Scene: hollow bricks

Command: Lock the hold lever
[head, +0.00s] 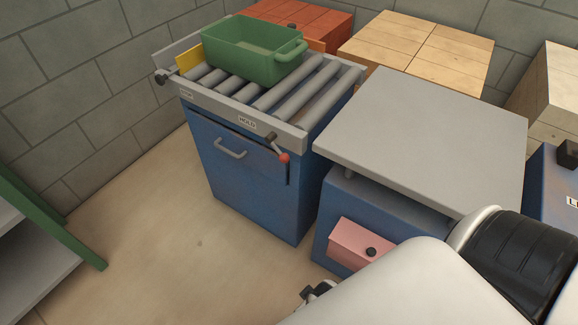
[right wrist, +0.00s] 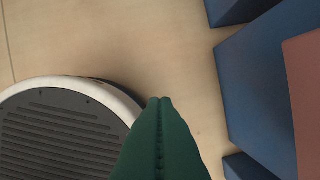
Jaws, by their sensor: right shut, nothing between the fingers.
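The hold lever (head: 277,148) is on the front of the roller conveyor, at its right end below the white HOLD label (head: 247,121). It has a dark pivot and a short arm slanting down to the right, ending in a red knob (head: 284,158). No gripper is near it in the head view. My right gripper (right wrist: 160,102) shows in the right wrist view as two green fingers, shut together and empty, above the floor. My left gripper is in neither view.
A green bin (head: 250,62) sits on the rollers of the conveyor (head: 228,175). A grey-topped table (head: 425,125) stands right of it, with a pink box (head: 362,243) on its blue front. A green-edged shelf (head: 50,225) is at left. The floor (head: 190,245) in front is clear.

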